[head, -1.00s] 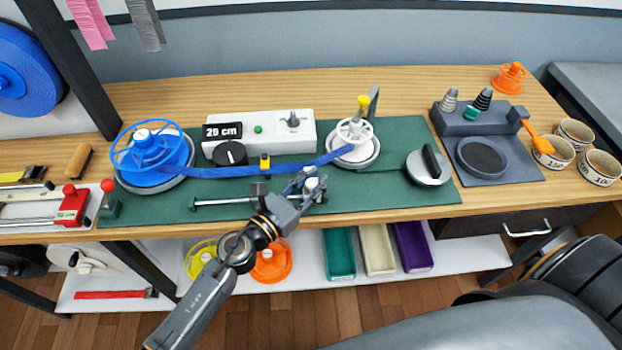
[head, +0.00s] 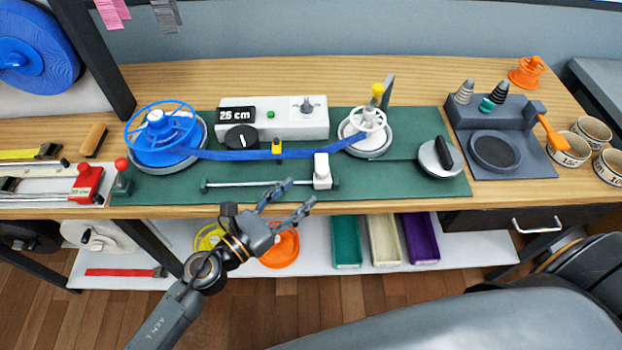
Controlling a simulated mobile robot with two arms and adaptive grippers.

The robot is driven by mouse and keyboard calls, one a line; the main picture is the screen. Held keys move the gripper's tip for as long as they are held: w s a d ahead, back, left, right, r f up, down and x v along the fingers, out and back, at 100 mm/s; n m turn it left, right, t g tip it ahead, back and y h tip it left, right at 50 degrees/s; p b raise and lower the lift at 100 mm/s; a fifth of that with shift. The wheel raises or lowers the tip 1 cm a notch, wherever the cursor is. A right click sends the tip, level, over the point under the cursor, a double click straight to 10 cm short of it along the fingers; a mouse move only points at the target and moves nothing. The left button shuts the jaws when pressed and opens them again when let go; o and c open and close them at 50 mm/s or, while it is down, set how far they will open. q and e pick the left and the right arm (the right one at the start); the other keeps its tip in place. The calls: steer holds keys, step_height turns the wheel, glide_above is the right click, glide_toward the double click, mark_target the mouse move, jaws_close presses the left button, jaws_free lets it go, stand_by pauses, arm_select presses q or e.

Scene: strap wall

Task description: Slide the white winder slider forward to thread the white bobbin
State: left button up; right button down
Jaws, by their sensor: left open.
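The white winder slider (head: 322,171) stands near the right end of its metal rail (head: 262,184) on the green mat (head: 400,188). The white bobbin (head: 368,122) with a yellow knob sits on a round base behind and to the right of it. Blue strap (head: 240,155) runs from the blue reel (head: 160,138) past a small yellow-black guide (head: 277,149) to the bobbin. My left gripper (head: 296,197) is open and empty, in front of the slider and apart from it, near the bench's front edge. My right gripper is not in view.
A white box (head: 290,112) with a 25 cm display and black dial stands behind the strap. A round grey disc with a black handle (head: 440,157) lies right of the slider. A lower shelf (head: 305,262) holds bins and orange and yellow reels.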

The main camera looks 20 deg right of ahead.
arm_select(q)
steer(key=shift+v, duration=1.2)
